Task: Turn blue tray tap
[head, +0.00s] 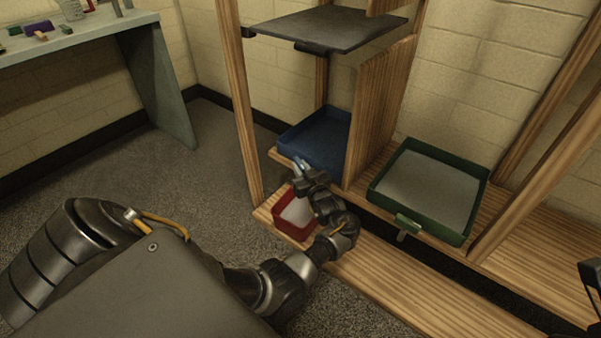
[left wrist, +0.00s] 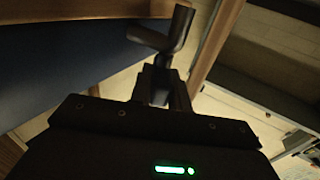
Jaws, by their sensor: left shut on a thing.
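The blue tray (head: 327,160) sits on a low shelf of the wooden rack, beside an upright divider. Its rim and dark blue side also show in the left wrist view (left wrist: 60,75). A small pale blue piece, seemingly its tap (head: 299,162), is at the tray's front, mostly hidden by my left gripper (head: 304,173). That gripper is shut on it. The fingers also show in the left wrist view (left wrist: 165,40), where the tap cannot be made out. A dark part at the right edge of the head view seems to be my right gripper (head: 590,278); its jaws are unclear.
A red tray (head: 281,224) sits below the blue one, close under my left gripper. A green tray (head: 459,232) with a green tap (head: 408,223) stands right of the divider. A dark board (head: 325,30) is above. A bench (head: 130,22) stands at left; floor between is clear.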

